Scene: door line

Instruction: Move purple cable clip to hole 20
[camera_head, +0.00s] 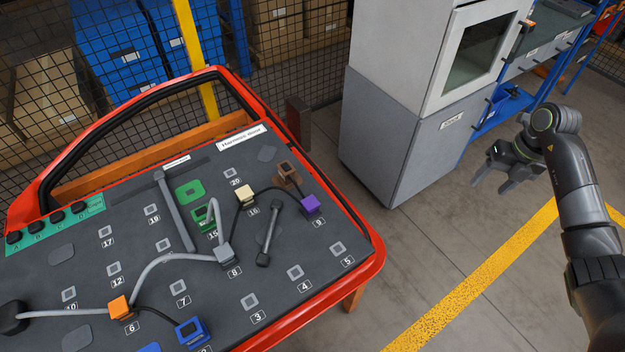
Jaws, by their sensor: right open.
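The purple cable clip (310,204) sits at hole 9, near the right edge of the dark harness board (135,258). Hole 20 (230,173) is an empty grey square up and to the left of the clip, with its label just below. My right gripper (490,180) is open and empty, out over the floor to the right of the board and well apart from the clip. My left gripper is not in view.
Brown (287,173), cream (245,195), green (203,220), grey (226,254), orange (121,308) and blue (191,332) clips stand on the board, several joined by cables. A dark handle (269,233) lies left of the purple clip. A grey cabinet (402,125) stands behind.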

